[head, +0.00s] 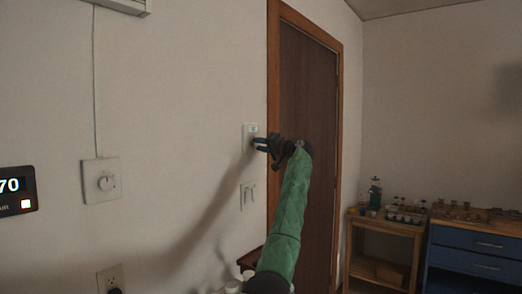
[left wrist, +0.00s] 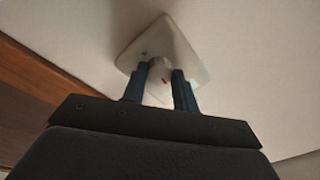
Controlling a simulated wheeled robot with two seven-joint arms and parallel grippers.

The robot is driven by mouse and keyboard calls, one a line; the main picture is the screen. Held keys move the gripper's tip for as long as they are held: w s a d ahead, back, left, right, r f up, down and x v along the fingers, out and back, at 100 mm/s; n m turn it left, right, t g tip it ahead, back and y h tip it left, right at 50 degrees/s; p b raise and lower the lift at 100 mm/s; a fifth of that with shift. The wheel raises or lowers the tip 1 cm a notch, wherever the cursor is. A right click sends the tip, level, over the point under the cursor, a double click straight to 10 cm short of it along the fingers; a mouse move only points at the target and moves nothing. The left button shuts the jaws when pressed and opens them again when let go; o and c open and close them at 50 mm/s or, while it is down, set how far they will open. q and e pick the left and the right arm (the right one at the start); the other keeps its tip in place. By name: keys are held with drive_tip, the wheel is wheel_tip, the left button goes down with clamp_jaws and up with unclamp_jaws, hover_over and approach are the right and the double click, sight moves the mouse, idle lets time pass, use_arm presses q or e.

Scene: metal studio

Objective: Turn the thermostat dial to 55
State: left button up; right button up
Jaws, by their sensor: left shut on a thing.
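The thermostat (head: 247,131) is a small white wall plate with a pale greenish display, left of the door frame. In the left wrist view its plate (left wrist: 185,40) shows beyond my fingers. In the head view my fingers hide the dial, and the display is too small to read. My right gripper is out of view.
A switch plate (head: 249,195) is below the thermostat. A wooden door (head: 306,110) is to the right. A cluttered bench (head: 388,222) stands far right.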

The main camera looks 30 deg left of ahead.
use_arm(q)
drive_tip(key=shift+f+n+b, duration=0.15)
drive_tip(key=shift+n+b, duration=0.15)
drive_tip(key=shift+n, duration=0.5)
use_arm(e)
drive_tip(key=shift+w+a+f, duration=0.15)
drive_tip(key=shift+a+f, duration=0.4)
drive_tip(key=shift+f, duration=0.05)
use_arm(q)
drive_tip(key=o, duration=1)
drive_tip(key=shift+a, duration=0.1)
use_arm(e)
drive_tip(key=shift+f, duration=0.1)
